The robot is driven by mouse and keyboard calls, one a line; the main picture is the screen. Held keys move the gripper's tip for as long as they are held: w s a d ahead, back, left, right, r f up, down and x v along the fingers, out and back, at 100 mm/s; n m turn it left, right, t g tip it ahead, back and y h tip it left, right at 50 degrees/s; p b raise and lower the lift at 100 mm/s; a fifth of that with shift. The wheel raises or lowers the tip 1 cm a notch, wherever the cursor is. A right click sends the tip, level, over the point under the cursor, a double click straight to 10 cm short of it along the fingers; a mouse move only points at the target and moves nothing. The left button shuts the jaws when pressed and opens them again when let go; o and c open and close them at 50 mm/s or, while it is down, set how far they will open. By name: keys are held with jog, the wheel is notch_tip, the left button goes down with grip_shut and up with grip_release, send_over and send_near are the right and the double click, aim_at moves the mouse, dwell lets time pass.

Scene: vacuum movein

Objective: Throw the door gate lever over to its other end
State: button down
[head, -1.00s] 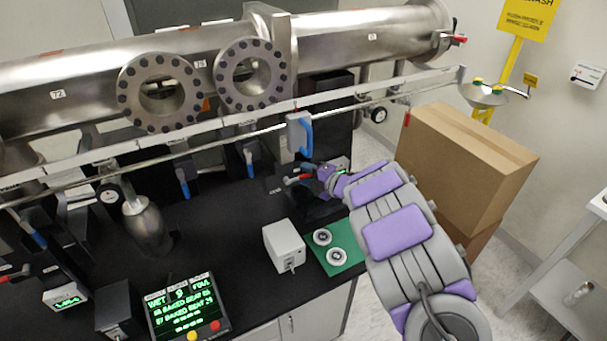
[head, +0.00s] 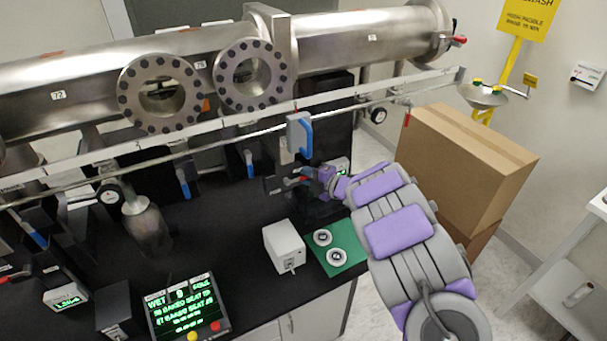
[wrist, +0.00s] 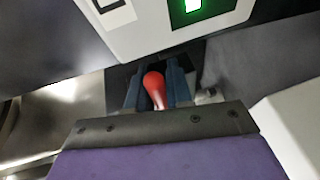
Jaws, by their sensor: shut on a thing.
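The lever's red handle (wrist: 155,88) shows between my gripper's two blue-grey fingers (wrist: 151,86) in the wrist view, and my gripper is shut on it. A white box with a green display (wrist: 190,15) is just beyond the fingers in the wrist view.
A steel beam pipe (head: 350,42) and a long rail (head: 390,88) run above the bench. A blue handle (head: 306,135) hangs close above my gripper. A white box (head: 284,246) and a green mat (head: 350,260) lie nearer. Cardboard boxes (head: 465,165) stand to the right.

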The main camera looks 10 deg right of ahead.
jog(key=shift+s+a+f+m+y+p, duration=0.15)
jog(key=shift+f+m+y+p, duration=0.15)
jog(key=shift+f+m+y, duration=0.5)
jog(key=shift+f+m, duration=0.1)
jog(key=shift+m, duration=0.2)
jog(key=c, duration=1.1)
grip_release()
jog(key=p+v, duration=0.1)
jog(key=v, duration=1.6)
jog(key=shift+s, duration=0.25)
jog(key=shift+c, duration=0.5)
